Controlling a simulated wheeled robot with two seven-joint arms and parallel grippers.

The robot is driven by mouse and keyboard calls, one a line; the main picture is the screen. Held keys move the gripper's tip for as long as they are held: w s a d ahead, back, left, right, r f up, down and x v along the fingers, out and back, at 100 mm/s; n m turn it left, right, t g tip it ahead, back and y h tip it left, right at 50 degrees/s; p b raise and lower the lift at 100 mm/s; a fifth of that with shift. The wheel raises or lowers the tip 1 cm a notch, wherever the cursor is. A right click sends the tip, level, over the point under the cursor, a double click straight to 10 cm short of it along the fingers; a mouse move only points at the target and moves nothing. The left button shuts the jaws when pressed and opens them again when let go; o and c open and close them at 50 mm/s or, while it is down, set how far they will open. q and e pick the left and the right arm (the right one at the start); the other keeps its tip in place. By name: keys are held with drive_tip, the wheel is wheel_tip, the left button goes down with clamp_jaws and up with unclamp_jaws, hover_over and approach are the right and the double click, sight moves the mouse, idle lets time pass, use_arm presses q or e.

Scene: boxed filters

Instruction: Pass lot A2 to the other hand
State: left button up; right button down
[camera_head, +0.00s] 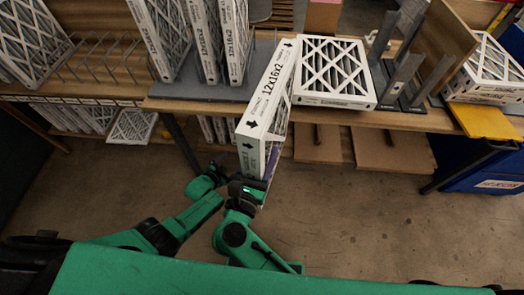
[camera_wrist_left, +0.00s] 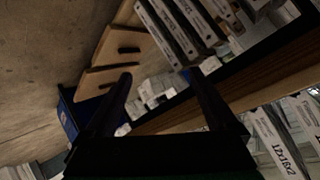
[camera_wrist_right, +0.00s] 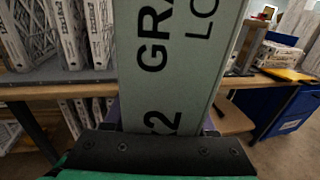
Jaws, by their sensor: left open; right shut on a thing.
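A tall white boxed filter (camera_head: 266,100) with black "12x16x2" print is held up in front of the bench, tilted, in the head view. My right gripper (camera_head: 250,186) is shut on its lower end. In the right wrist view the held filter (camera_wrist_right: 175,65) fills the middle, with parts of "GRA" and "LO" showing; no full lot mark is readable. My left gripper (camera_head: 212,172) is open and empty, just left of the filter's lower end and apart from it. In the left wrist view its two dark fingers (camera_wrist_left: 157,78) stand apart with nothing between them.
More filters (camera_head: 205,35) stand upright in a grey rack on the wooden bench. Another filter (camera_head: 334,74) lies flat near the bench edge, right behind the held one. Grey dividers (camera_head: 404,75) stand further right. A blue bin (camera_head: 480,170) is at lower right. The floor before the bench is clear.

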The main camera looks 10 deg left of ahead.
use_arm(q)
drive_tip(key=s+a+f+n+g+y, duration=0.1)
drive_tip(key=s+f, duration=0.4)
drive_tip(key=s, duration=0.8)
drive_tip(key=s+a+f+n+g+y, duration=0.1)
drive_tip(key=s+a+f+n+g, duration=0.3)
drive_tip(key=s, duration=0.9)
drive_tip(key=s+a+f+n+g+y, duration=0.1)
drive_tip(key=s+a+f+n+g, duration=0.1)
drive_tip(key=s+f, duration=0.5)
drive_tip(key=s+n+g, duration=0.1)
drive_tip(key=s+g, duration=0.1)
drive_tip(key=s, duration=0.4)
drive_tip(key=shift+s+a+f+g+y, duration=0.3)
drive_tip(key=shift+s+a+g+y, duration=0.05)
drive_tip(key=shift+g+y, duration=0.05)
